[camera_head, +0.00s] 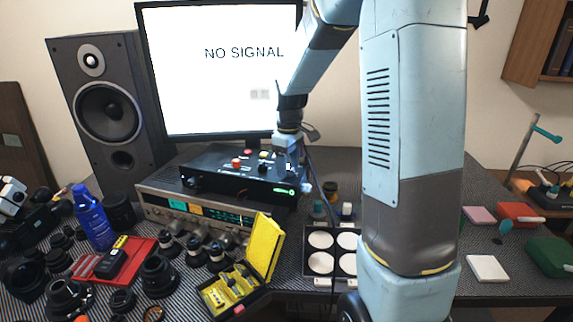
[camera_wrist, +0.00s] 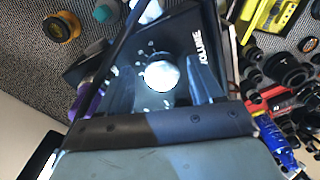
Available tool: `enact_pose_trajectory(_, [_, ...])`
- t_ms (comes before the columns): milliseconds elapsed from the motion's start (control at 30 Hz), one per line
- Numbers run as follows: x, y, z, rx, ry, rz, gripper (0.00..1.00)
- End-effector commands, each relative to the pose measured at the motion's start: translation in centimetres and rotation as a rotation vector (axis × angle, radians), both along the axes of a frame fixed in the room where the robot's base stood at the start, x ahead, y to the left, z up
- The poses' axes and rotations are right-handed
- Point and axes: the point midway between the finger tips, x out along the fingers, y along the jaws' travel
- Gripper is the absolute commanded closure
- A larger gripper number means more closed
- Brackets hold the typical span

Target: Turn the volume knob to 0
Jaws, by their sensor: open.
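The volume knob (camera_wrist: 161,76) shows in the wrist view as a round, bright silver-white cap on a black panel, with small pale marks around it and the label VOLUME (camera_wrist: 202,46) beside it. My gripper (camera_wrist: 163,82) is open, with one finger on each side of the knob. I cannot tell whether the fingers touch it. In the head view my gripper (camera_head: 287,162) is over the right part of the black control box (camera_head: 215,180), and the knob is hidden there. Which mark the knob points to cannot be read.
The box sits on a silver receiver (camera_head: 160,205), in front of a monitor (camera_head: 215,70) reading NO SIGNAL. Red knobs (camera_head: 237,163) stand left of my gripper. A yellow case (camera_head: 265,245), lenses (camera_head: 157,275) and a blue bottle (camera_head: 92,220) crowd the front left.

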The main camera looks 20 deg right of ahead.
Motion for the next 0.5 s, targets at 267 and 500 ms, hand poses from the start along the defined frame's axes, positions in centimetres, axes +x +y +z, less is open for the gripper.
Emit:
enact_pose_trajectory(267, [0.1, 0.0, 1.6, 0.000, -0.003, 0.000, 0.35])
enact_pose_trajectory(500, [0.1, 0.0, 6.2, 0.000, -0.004, 0.000, 0.35])
